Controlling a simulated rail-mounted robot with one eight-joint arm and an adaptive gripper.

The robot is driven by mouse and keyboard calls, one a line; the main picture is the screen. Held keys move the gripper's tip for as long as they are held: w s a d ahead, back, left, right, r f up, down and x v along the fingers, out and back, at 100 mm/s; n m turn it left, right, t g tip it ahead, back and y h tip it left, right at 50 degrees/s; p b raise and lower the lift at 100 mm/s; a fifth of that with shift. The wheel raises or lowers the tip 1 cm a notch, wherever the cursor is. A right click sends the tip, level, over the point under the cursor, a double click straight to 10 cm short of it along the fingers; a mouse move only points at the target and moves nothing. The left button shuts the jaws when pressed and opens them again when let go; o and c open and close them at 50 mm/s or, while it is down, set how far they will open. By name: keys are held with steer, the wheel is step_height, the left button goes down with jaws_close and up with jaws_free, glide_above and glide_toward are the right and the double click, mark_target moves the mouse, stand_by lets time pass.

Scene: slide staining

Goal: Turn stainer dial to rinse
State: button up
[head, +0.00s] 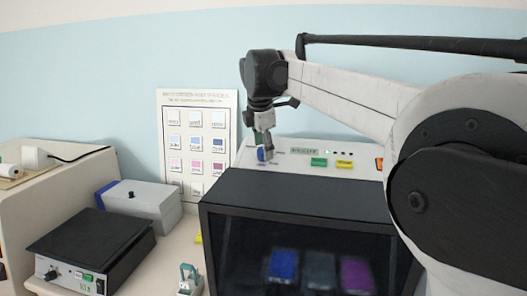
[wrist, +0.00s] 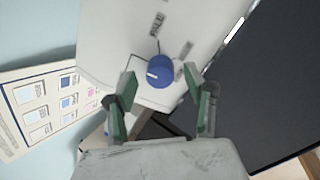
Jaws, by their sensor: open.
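The stainer (head: 300,185) stands at the centre of the head view, a dark-fronted cabinet with a white control panel on top. Its blue dial (wrist: 160,72) has a white pointer mark and sits on the white panel in the wrist view. In the head view the dial (head: 262,155) is a small blue spot just under my gripper (head: 262,143). In the wrist view my gripper (wrist: 163,88) is open, its green-padded fingers on either side of and slightly short of the dial. Contact with the dial is not visible. Labels beside the dial are too blurred to read.
A wall chart (head: 197,140) hangs behind the bench. Left of the stainer are a black-topped device (head: 90,245), a grey-blue box (head: 145,203) and a small clamp-like item (head: 187,280). Blue and purple items show behind the stainer's dark front.

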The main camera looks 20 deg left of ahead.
steer(key=v, duration=1)
